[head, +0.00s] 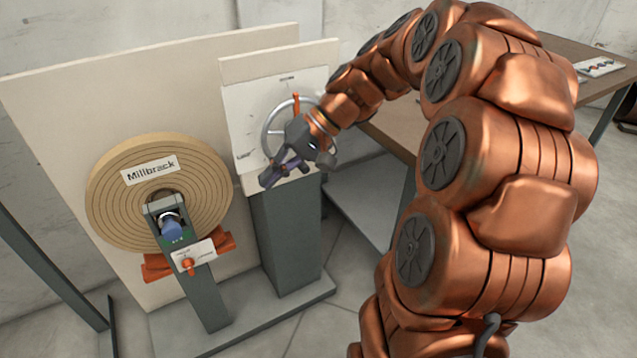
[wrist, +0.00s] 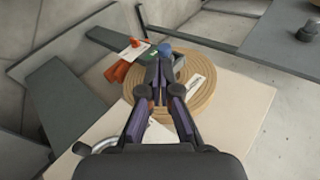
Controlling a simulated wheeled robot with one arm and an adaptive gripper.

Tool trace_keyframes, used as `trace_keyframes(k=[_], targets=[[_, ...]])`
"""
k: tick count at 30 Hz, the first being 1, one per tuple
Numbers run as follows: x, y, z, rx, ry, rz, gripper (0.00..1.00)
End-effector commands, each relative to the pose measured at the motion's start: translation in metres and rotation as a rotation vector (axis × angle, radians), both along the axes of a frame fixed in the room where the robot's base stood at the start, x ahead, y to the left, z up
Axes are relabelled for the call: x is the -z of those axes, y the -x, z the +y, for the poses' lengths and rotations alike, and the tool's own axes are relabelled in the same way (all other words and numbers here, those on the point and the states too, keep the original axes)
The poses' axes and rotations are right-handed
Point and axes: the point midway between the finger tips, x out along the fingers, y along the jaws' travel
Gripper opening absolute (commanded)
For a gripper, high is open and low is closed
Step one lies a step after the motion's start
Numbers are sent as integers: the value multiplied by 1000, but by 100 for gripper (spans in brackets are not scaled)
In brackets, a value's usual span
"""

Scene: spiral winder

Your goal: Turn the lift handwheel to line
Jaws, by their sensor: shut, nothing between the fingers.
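The lift handwheel (head: 265,130) is a silver ring with an orange pointer (head: 296,103) near its top. It stands upright in front of a pale panel (head: 245,110) with small dark marks at its top and lower left, too small to read. My gripper (head: 268,180) is in front of the wheel's lower part and hides some of it; I cannot tell if it touches. In the wrist view my gripper (wrist: 160,72) has its dark fingers together with nothing held. A piece of the silver rim (wrist: 95,143) shows at the lower left there.
A wound tan spiral (head: 110,205) labelled Millbrack stands left of the wheel, with a grey post (head: 208,300) in front carrying a blue knob (head: 172,227) and an orange knob (head: 187,264). A grey pedestal (head: 285,235) is under the wheel. A brown table (head: 560,60) stands behind my arm.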

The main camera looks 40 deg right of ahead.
Motion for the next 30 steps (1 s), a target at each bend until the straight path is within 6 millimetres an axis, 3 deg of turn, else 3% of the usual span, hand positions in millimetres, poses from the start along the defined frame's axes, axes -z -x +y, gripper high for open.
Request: trace_keyframes(k=[1, 8, 12, 18, 23, 30], targets=[[22, -12, -22, 41, -36, -31, 0], [53, -52, -131, 219, -165, -226, 0], [69, -56, -200, 318, -210, -345, 0], [83, -49, -268, 413, -230, -460, 0], [85, -46, -287, 440, -231, -495, 0], [92, -65, -271, 437, -235, -495, 0]])
